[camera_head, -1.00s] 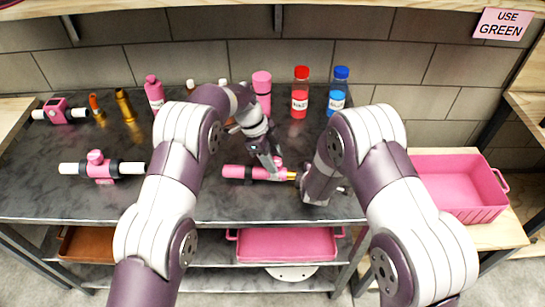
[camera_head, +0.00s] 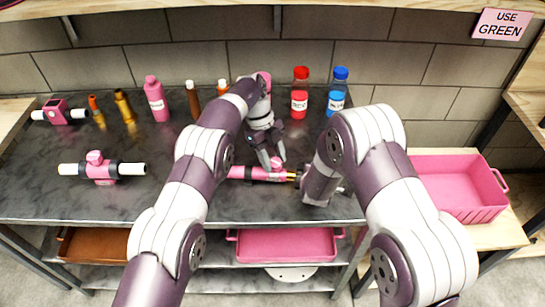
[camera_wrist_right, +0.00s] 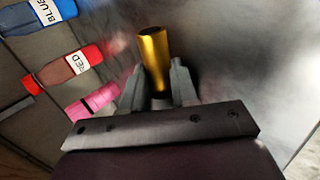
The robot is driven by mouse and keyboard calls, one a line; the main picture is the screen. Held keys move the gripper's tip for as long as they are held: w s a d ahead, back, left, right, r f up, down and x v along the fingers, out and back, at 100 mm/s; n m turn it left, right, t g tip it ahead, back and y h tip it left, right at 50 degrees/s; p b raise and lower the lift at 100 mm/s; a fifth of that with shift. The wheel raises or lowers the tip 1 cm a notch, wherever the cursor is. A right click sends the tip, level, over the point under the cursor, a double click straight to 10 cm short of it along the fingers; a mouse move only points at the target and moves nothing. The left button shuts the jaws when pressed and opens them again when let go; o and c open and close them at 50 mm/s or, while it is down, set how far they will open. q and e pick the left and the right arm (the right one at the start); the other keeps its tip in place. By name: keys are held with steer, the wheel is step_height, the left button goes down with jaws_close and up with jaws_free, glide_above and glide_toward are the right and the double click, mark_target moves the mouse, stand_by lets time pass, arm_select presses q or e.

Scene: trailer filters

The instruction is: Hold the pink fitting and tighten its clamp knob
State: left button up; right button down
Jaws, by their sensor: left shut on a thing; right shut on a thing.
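The pink fitting (camera_head: 245,172) lies across the dark table near the middle, with a gold end at its right. Its pink clamp knob (camera_head: 276,161) stands on top near that end. My left gripper (camera_head: 273,166) comes down from above and is shut at the knob; its fingers partly hide it. My right gripper (camera_head: 299,178) is at the gold end, its tips hard to make out in the head view. In the right wrist view it (camera_wrist_right: 158,88) is shut on a gold cylinder (camera_wrist_right: 154,55).
A red bottle (camera_head: 300,98) and a blue bottle (camera_head: 337,98) stand behind. Another pink fitting with white ends (camera_head: 102,170) lies at the left. Several bottles and gold pieces stand at the back left. A pink bin (camera_head: 455,200) is at the right.

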arm_select(q)
steer(key=shift+m, duration=0.6)
steer(key=o, duration=1.1)
steer(key=shift+c, duration=0.2)
steer(key=shift+n, duration=0.3)
